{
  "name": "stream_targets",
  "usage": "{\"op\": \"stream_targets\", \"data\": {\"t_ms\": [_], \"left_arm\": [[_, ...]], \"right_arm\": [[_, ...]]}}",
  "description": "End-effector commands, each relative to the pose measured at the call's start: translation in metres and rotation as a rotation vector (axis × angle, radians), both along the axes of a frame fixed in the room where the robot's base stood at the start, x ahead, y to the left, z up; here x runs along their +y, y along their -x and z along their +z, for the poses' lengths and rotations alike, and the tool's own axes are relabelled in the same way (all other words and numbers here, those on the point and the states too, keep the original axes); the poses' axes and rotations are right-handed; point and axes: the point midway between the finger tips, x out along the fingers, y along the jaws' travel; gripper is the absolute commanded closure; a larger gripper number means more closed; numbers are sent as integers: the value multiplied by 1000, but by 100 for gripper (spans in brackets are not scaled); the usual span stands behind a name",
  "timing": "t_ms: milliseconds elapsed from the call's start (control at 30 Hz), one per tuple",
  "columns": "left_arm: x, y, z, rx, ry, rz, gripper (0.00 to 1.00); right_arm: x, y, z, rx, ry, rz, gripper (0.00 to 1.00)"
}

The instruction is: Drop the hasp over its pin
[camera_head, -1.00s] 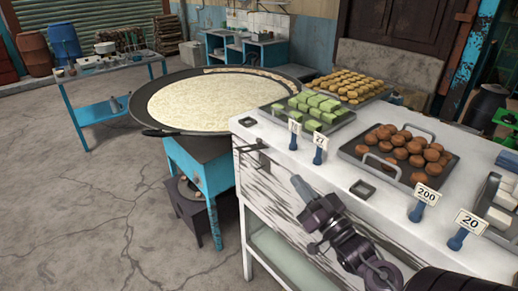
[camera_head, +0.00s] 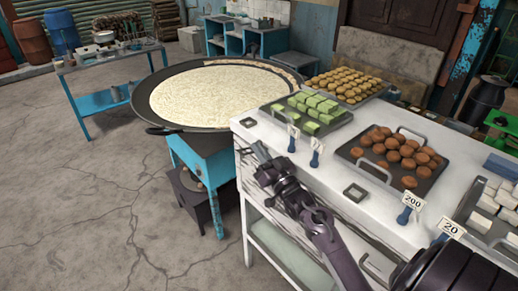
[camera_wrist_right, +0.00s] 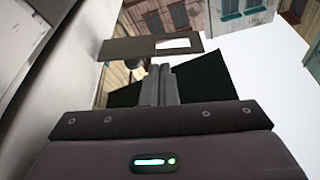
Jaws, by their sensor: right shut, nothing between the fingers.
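The hasp (camera_wrist_right: 140,49) is a grey-brown flat plate with a rectangular slot in the right wrist view. It stands out sideways from the counter side, just beyond the fingertips. In the head view a small dark part of it (camera_head: 244,151) shows at the left end of the white counter (camera_head: 320,167). My right gripper (camera_head: 260,150) is shut and empty beside it; its fingers also show in the wrist view (camera_wrist_right: 160,72). Whether they touch the plate I cannot tell. I cannot make out the pin. My left gripper is not in view.
Trays of green (camera_head: 313,103), yellow (camera_head: 345,85) and brown sweets (camera_head: 400,150) stand on the counter with price tags. A large pan of milk (camera_head: 225,95) on a blue stove (camera_head: 205,165) is close to the left. The floor at the left front is clear.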

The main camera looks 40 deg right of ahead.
Motion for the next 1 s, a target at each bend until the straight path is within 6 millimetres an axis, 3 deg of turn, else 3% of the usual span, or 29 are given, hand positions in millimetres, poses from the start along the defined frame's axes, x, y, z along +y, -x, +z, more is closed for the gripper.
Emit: {"op": "stream_targets", "data": {"t_ms": [467,1000], "left_arm": [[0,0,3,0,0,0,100],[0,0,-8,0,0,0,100]], "right_arm": [[3,1,-9,-1,0,1,100],[4,1,-14,-8,84,1,100]]}}
